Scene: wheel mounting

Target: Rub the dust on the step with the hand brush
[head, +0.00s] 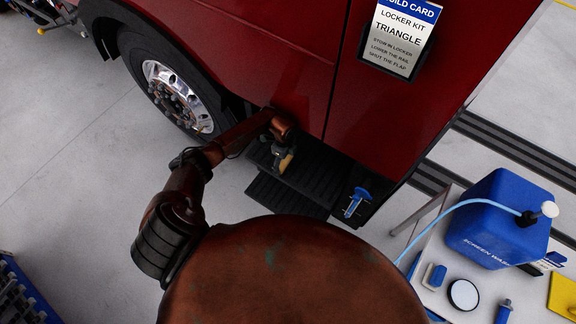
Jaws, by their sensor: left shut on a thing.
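The truck's dark step (318,176) juts out below the red cab, with a second, lower tread (282,196) under it. My left gripper (279,150) is over the left end of the upper step, close to the cab side. It is shut on the hand brush (287,162), of which only a small tan part shows. The gripper and arm hide the rest of the brush. I cannot tell whether the brush touches the tread. Dust on the step cannot be made out at this size. My right gripper is out of view.
A blue tool (355,203) is at the step's right end. A front wheel (178,95) is left of the step. At right, a table (426,303) bears a blue screen-wash canister (497,222) with a hose, a round white-topped item (463,294) and a yellow item (563,296).

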